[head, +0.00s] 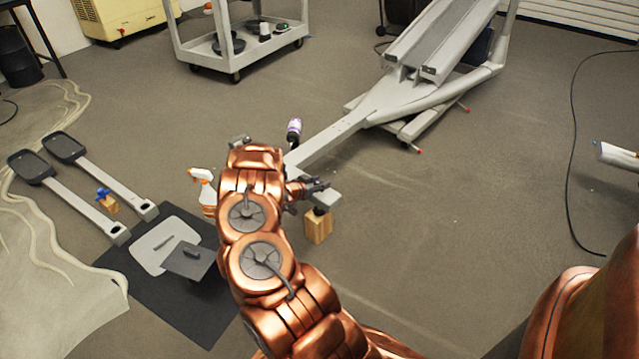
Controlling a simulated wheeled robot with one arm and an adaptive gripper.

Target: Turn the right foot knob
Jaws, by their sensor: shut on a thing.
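The elliptical's pale grey frame (345,128) runs from the back right toward my arm. Its near cross bar ends in a grey end piece (328,197), propped above a wooden block (318,229). A small dark part, seemingly the right foot knob (317,210), shows under that end piece. My gripper (316,187) is at this end of the bar, its dark fingers shut on what looks like the knob. My copper arm hides much of the gripper and cross bar, so the exact contact is not clear.
A white spray bottle (203,186) and purple-capped bottle (294,130) stand close to my arm. A dark mat (205,310) and two pedal arms (85,205) lie left. A cart (240,58) stands behind. Floor right of the block is open; a cable (573,150) lies farther right.

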